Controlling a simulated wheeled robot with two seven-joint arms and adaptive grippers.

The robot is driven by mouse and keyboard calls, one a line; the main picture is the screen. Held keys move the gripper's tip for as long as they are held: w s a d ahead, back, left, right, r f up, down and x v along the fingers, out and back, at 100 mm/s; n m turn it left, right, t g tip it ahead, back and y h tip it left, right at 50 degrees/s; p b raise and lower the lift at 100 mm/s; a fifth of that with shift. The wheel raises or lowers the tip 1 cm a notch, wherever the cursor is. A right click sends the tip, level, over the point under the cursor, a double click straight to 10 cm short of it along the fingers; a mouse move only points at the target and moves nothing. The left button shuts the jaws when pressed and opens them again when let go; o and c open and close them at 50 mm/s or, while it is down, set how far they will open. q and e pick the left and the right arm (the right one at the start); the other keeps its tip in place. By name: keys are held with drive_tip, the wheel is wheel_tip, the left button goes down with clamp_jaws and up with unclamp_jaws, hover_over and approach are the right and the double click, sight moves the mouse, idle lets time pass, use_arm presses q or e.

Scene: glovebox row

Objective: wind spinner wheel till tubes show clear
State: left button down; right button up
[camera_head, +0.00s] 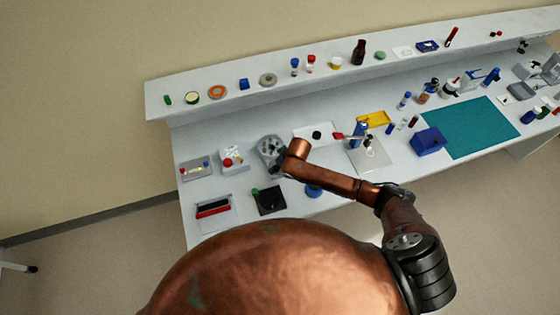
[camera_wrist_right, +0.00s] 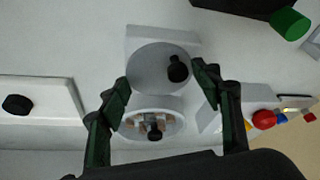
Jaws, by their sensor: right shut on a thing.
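The spinner is a pale grey unit (camera_head: 268,145) on the left part of the bench. In the right wrist view its round wheel (camera_wrist_right: 150,76) carries a black knob (camera_wrist_right: 178,68) off-centre to the right. Beside it is an open round bowl (camera_wrist_right: 132,132) with brownish-orange tubes (camera_wrist_right: 140,121) around a black hub; whether their contents are clear is too small to tell. My right gripper (camera_wrist_right: 161,78) has its green fingers on either side of the wheel, shut on its rim. My left gripper is not in view.
A white box with a red knob (camera_head: 228,163) stands left of the spinner. A black square unit (camera_head: 270,200) with a green knob is close in front. A white plate with a black knob (camera_head: 317,134) lies to the right. A raised shelf (camera_head: 220,104) runs behind.

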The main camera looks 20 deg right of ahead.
drive_tip(key=m+p, duration=0.1)
drive_tip(key=m+h+p, duration=0.1)
drive_tip(key=m+p, duration=0.1)
drive_tip(key=shift+s+a+m, duration=0.25)
drive_tip(key=shift+a+m, duration=0.1)
drive_tip(key=shift+m, duration=0.05)
drive_tip(key=m+h+p, duration=0.1)
drive_tip(key=m+p, duration=0.1)
drive_tip(key=m, duration=0.1)
drive_tip(key=shift+a+f+m+h, duration=0.2)
drive_tip(key=shift+m+h, duration=0.1)
drive_tip(key=shift+h, duration=0.1)
drive_tip(key=shift+a+m+h, duration=0.1)
drive_tip(key=shift+m+h, duration=0.2)
drive_tip(key=shift+m, duration=0.6)
drive_tip(key=shift+a+f+m+h, duration=0.1)
drive_tip(key=shift+m+h, duration=0.2)
drive_tip(key=shift+m, duration=0.6)
drive_tip(key=shift+w+m+g+h+b, duration=0.1)
drive_tip(key=shift+m+g+h+b, duration=0.4)
drive_tip(key=shift+m, duration=1)
drive_tip(key=o, duration=1.2)
drive_tip(key=shift+w, duration=0.25)
drive_tip(key=shift+o, duration=0.2)
